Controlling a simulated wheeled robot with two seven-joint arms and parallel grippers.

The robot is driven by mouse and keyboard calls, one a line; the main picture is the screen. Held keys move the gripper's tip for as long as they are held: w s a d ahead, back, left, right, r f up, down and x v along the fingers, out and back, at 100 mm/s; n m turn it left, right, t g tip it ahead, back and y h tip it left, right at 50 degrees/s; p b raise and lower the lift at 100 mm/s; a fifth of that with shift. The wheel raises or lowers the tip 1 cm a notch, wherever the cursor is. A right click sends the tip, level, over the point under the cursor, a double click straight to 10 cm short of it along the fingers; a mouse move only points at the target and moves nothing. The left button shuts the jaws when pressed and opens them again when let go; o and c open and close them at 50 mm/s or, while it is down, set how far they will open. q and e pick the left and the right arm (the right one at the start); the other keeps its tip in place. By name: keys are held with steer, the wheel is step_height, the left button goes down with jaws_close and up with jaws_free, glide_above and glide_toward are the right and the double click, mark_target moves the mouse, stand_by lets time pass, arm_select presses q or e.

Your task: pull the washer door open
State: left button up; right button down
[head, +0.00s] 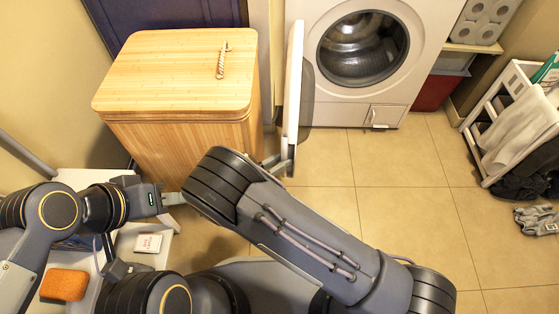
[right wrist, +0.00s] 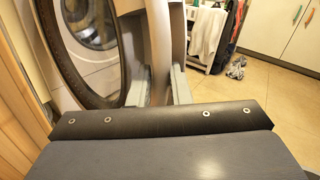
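The white washer (head: 385,112) stands at the top of the head view, its round drum opening uncovered. Its door (head: 294,85) is swung far out to the left and shows nearly edge-on; the dark door ring (right wrist: 77,50) shows at the left of the right wrist view. My right gripper (head: 280,161) is at the near lower end of the door. In the right wrist view its fingers (right wrist: 159,88) are spread, with the pale door edge between them; contact is unclear. My left gripper (head: 172,198) is below the wooden hamper, away from the door, holding nothing I can see.
A wooden hamper (head: 180,72) stands left of the door, close to it. A white rack (head: 510,125) with cloths is at the right, with gloves (head: 537,220) on the floor. An orange sponge (head: 64,285) lies at lower left. The tiled floor before the washer is clear.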

steer(key=c, duration=1.3)
jaws_free()
steer(key=shift+w, duration=0.65)
steer(key=shift+c, duration=0.2)
arm_select(q)
steer(key=shift+w, duration=0.2)
arm_select(e)
steer(key=shift+s+r, duration=0.1)
steer(key=shift+r, duration=0.05)
